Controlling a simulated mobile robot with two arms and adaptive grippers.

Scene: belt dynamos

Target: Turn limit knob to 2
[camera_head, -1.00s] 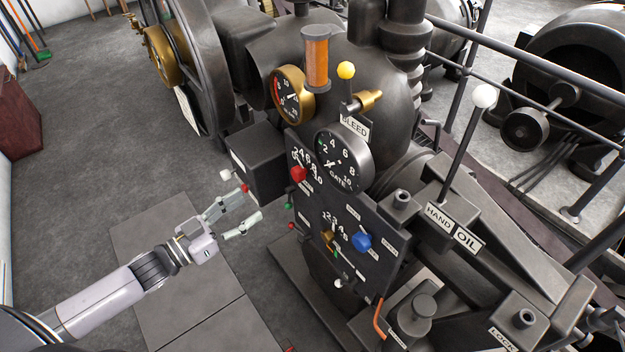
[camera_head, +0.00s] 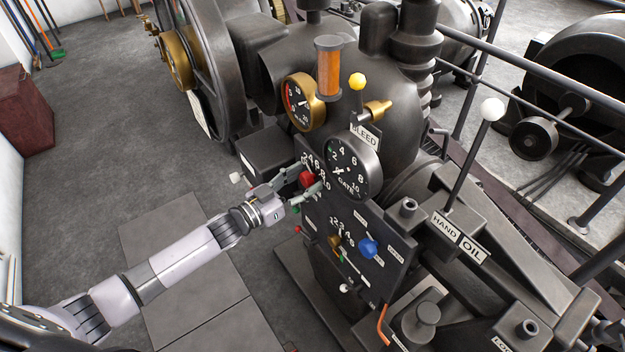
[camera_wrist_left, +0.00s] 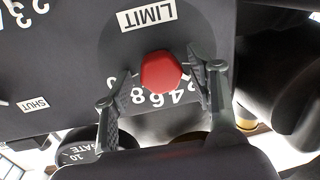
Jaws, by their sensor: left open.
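The limit knob (camera_head: 307,179) is a red knob at the upper left of the dark control panel (camera_head: 372,272). In the left wrist view the red knob (camera_wrist_left: 161,72) sits beside a white LIMIT label (camera_wrist_left: 147,16), with white numerals such as 2, 4, 6, 8 (camera_wrist_left: 158,98) on its other side. My left gripper (camera_head: 310,180) is open at the knob. In the left wrist view its two fingers (camera_wrist_left: 162,67) stand on either side of the knob, with gaps showing. I cannot tell which number the knob points to. My right gripper is out of view.
The round GATE dial (camera_head: 353,168) sits close right of the fingers. A blue knob (camera_head: 368,248) and a brass knob (camera_head: 335,243) are lower on the panel. A dark box (camera_head: 264,152) stands just behind the gripper. Open floor (camera_head: 90,190) lies to the left.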

